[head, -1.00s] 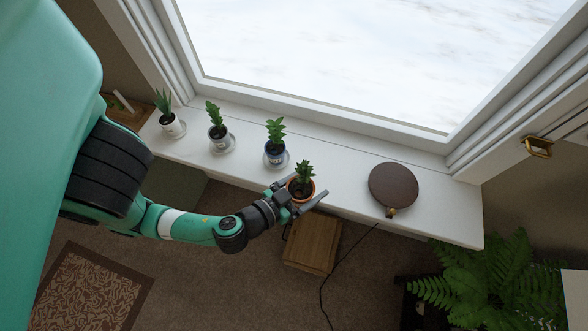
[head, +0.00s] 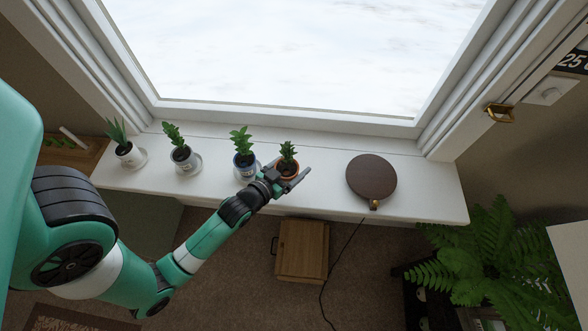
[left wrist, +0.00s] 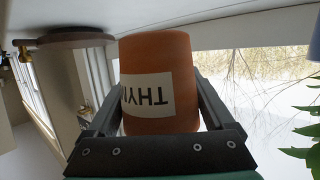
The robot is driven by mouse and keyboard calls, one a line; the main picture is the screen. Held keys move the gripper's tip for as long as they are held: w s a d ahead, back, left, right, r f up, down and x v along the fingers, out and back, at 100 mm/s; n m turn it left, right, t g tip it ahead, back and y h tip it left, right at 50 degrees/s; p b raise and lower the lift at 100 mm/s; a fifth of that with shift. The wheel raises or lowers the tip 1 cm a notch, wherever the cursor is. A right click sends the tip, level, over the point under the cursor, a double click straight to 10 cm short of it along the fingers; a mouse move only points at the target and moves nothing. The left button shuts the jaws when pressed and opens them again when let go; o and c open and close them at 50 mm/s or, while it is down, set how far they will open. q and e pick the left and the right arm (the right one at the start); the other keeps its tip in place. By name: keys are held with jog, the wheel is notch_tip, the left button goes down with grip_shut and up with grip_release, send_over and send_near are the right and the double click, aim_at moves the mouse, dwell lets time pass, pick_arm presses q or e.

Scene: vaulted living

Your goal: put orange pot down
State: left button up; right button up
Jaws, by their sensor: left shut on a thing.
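The orange pot (head: 287,170) holds a small green plant and is at the white windowsill (head: 325,192), right of the blue pot. In the left wrist view the orange pot (left wrist: 158,60) shows a white label with the letters "THY" upside down. My left gripper (head: 290,178) has one finger on each side of the pot and is shut on it. I cannot tell whether the pot's base touches the sill. My right gripper does not show.
A round brown disc (head: 371,177) lies to the right, with bare sill between. A wooden box (head: 302,249) is on the floor below.

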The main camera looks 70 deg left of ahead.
pick_arm(q)
jog(key=shift+w+a+f, duration=0.3)
jog(key=shift+a+f, duration=0.25)
jog(key=shift+f, duration=0.2)
jog(key=shift+w+a+f+b, duration=0.15)
jog(key=shift+f+b, duration=0.4)
jog(key=shift+f, duration=0.4)
jog(key=shift+s+a+f+b, duration=0.1)
jog(key=shift+f+b, duration=0.4)
jog(key=shift+f, duration=0.4)
jog(key=shift+w+f, duration=0.1)
jog(key=o, duration=1.5)
jog(key=p+v, duration=0.2)
jog(key=v, duration=1)
jog(key=shift+p, duration=0.3)
jog(key=shift+w, duration=0.1)
